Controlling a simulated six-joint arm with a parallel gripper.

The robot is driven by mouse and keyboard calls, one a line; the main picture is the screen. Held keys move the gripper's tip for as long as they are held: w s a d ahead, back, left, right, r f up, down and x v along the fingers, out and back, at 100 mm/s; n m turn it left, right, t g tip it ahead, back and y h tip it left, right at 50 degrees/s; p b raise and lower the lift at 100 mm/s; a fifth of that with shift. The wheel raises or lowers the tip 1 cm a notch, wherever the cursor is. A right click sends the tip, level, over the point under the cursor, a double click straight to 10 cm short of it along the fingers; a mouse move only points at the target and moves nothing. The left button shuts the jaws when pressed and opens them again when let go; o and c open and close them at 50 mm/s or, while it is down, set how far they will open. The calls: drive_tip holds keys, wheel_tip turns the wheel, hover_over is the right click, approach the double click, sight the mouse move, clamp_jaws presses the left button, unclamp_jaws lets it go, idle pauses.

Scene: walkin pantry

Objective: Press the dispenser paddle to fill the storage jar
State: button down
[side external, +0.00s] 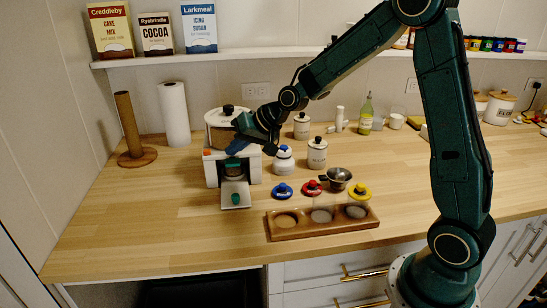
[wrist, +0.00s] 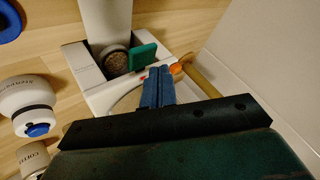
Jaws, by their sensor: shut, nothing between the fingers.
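The white dispenser (side external: 214,172) stands on the wooden counter with a round lidded hopper (side external: 222,128) on top. Its green paddle (wrist: 143,57) shows in the wrist view, just beyond my fingertips. A round opening or jar with grainy brown contents (wrist: 116,62) sits beside the paddle; I cannot tell how full it is. In the side view the space under the dispenser head is dark. My gripper (side external: 238,146) is shut and empty, its blue fingers (wrist: 154,75) close above the paddle. I cannot tell whether they touch it.
A white blue-topped bottle (side external: 283,161), a canister (side external: 317,154), coloured lids and a wooden tray (side external: 325,228) stand right. A paper towel roll (side external: 174,114) stands left. The front-left counter is clear.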

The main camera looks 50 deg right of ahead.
sight(237, 162)
drive_tip(key=shift+f, duration=1.2)
idle(1.8)
drive_tip(key=shift+r, duration=1.15)
drive_tip(key=shift+r, duration=2.5)
